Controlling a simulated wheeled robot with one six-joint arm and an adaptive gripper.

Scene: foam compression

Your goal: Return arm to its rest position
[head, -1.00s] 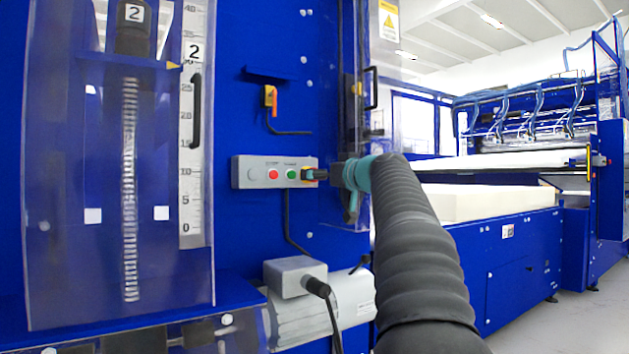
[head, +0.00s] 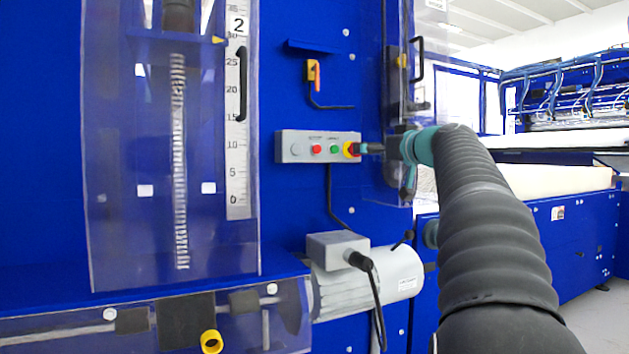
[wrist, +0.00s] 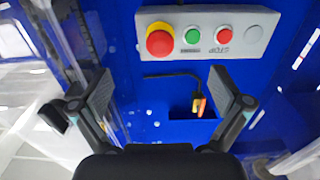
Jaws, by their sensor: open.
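My gripper (wrist: 163,92) is open and empty in the wrist view, its two fingers spread wide before the blue machine panel. In the head view, my gripper (head: 368,149) shows small and dark at the end of my arm, near the right end of the grey control box (head: 300,147). The box also shows in the wrist view (wrist: 178,52). It carries a red mushroom button on a yellow collar (wrist: 160,41), a green button (wrist: 193,36), a red button (wrist: 224,35) and a grey button (wrist: 254,33). I cannot tell from the head view whether the gripper touches the box.
A clear guard (head: 215,110) with a scale (head: 238,150) covers the left of the blue machine. A grey motor (head: 370,285) juts out below the box. A clear door with a black handle (head: 416,62) stands close beside my arm. Foam (head: 550,182) lies on the right.

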